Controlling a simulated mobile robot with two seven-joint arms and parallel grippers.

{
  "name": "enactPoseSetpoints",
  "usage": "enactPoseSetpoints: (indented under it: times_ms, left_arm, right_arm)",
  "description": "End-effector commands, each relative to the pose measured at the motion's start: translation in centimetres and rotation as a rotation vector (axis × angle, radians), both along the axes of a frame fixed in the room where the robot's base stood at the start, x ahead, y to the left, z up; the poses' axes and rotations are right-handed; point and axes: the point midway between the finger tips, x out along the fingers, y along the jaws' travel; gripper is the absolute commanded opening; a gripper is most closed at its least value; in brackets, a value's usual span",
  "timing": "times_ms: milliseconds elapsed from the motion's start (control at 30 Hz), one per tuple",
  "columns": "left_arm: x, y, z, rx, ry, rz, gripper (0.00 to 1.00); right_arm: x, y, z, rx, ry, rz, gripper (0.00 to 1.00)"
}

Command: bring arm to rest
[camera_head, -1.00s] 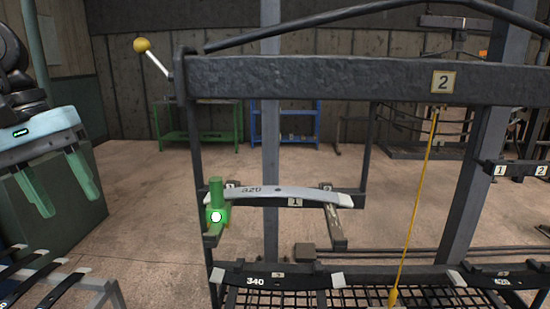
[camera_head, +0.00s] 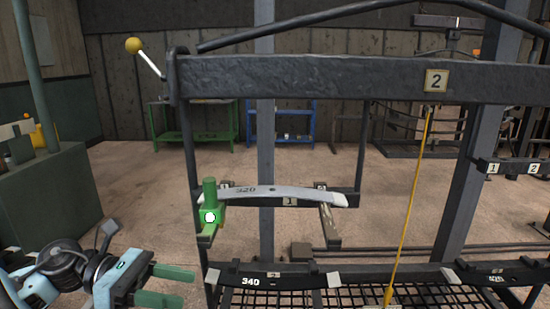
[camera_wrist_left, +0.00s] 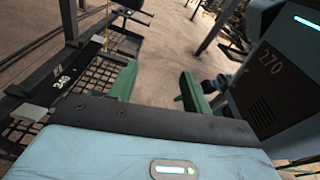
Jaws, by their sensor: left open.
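My left gripper (camera_head: 163,285) is low at the left in the head view, with its two green fingers apart and nothing between them. The fingers point right, toward the rack's lower left post, and look apart from it. In the left wrist view the green fingers (camera_wrist_left: 158,88) are spread, with only floor between them. My right gripper does not show.
Rack 2 (camera_head: 300,75) fills the middle and right. A black spring marked 340 (camera_head: 300,281) sits lower.

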Motion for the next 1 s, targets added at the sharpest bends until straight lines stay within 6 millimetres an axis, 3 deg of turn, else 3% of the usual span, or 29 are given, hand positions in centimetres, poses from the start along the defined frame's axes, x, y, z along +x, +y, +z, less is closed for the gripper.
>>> enactPoseSetpoints:
  times_ms: [267, 567, 767, 1000]
  left_arm:
    - [0.4, 1.3, -6.3, -0.236, 0.513, 0.306, 0.49]
    - [-0.6, 5.5, -15.0, -0.466, 1.076, 0.665, 0.49]
    - [-3.4, 9.4, -22.0, -0.614, 1.439, 0.935, 0.49]
    - [-9.9, 14.8, -30.3, -0.791, 1.825, 1.301, 0.49]
  right_arm:
    - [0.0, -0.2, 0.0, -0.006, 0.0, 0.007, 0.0]
    - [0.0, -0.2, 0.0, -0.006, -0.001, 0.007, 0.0]
    - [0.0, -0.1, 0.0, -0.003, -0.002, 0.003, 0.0]
    - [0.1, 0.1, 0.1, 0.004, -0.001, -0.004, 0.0]
